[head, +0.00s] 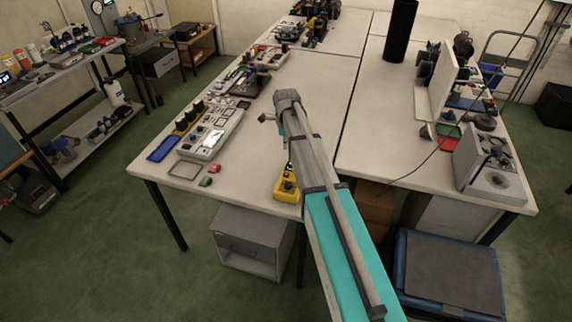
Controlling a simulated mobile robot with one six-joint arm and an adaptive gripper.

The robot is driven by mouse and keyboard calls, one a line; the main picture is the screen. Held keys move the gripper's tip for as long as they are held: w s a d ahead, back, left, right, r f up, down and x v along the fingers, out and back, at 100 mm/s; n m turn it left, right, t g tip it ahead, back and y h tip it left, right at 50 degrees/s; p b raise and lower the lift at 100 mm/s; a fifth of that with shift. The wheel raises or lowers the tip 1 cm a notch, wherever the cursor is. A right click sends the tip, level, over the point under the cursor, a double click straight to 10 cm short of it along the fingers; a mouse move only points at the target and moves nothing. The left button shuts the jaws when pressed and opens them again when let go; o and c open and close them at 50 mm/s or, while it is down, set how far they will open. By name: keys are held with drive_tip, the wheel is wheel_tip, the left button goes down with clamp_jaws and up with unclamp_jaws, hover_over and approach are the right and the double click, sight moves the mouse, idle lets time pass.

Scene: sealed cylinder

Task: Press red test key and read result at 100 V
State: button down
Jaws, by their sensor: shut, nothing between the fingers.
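My arm reaches over the table from the bottom right. My gripper (264,118), small and partly hidden by the wrist, is shut and empty above the tabletop, right of a light-grey panel instrument (212,134) with a pale display. A yellow box (286,186) with a dark top part sits at the table's front edge, partly behind my arm. A small red piece (214,169) and a green piece (206,182) lie near the front left edge. I cannot tell which item carries the red test key, and no reading is legible.
A blue tray (163,149) and a thin frame (184,170) lie at the table's left. A black cylinder (400,30) stands at the back. A grey machine (490,165) with a cable is at the right. Bare tabletop (315,75) lies beyond my wrist.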

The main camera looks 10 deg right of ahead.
sight(287, 175)
drive_tip(key=shift+f, duration=0.1)
wheel_tip(287, 175, down, 14)
drive_tip(key=b, duration=1.4)
idle(0.6)
drive_tip(key=shift+f+b, duration=0.2)
drive_tip(key=shift+b, duration=0.1)
drive_tip(key=shift+f, duration=0.25)
drive_tip(key=shift+s+f+b, duration=0.15)
drive_tip(key=shift+s+b, duration=0.05)
drive_tip(key=shift+b, duration=0.4)
drive_tip(key=shift+s, duration=0.25)
